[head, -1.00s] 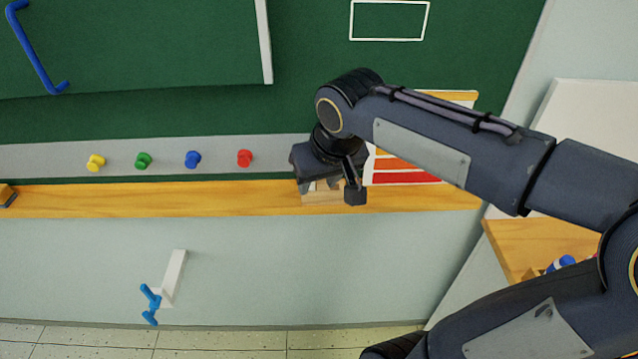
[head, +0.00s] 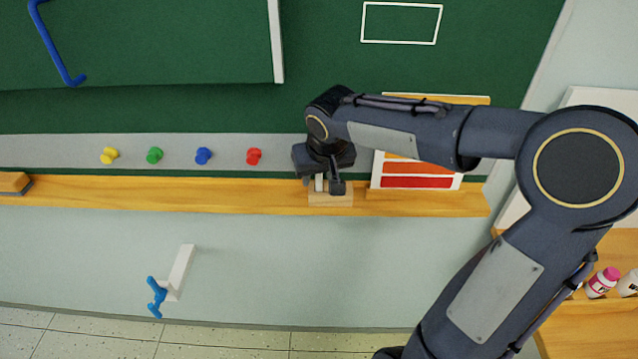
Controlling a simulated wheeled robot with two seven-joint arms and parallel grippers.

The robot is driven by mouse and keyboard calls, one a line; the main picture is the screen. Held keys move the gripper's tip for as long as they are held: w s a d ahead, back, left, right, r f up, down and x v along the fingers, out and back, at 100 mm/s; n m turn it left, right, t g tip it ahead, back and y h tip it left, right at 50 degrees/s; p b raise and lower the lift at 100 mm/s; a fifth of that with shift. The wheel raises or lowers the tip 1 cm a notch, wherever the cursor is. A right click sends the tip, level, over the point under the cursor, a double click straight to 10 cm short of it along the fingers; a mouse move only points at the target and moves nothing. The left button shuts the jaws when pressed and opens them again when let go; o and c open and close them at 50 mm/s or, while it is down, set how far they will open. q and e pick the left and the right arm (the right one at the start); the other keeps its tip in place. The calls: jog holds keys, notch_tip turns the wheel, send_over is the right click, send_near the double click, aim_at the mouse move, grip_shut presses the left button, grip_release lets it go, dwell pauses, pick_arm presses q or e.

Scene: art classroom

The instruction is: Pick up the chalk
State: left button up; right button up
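A small white upright piece, which looks like the chalk (head: 319,184), stands in a pale wooden block (head: 331,200) on the wooden ledge below the green board. My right gripper (head: 322,186) is directly above the block and points down. Its fingers are apart, one on each side of the chalk, with a gap visible between the chalk and the right-hand finger. The top of the chalk is hidden by the gripper body. My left gripper is out of view.
The wooden ledge (head: 200,196) runs along the board, with an eraser (head: 14,183) at its left end. Yellow, green, blue and red (head: 254,156) pegs sit above it. A colour-striped card (head: 417,183) stands just right of the gripper. Bottles (head: 602,282) stand on a side table.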

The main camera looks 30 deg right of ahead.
grip_shut()
jog(key=shift+r, duration=0.1)
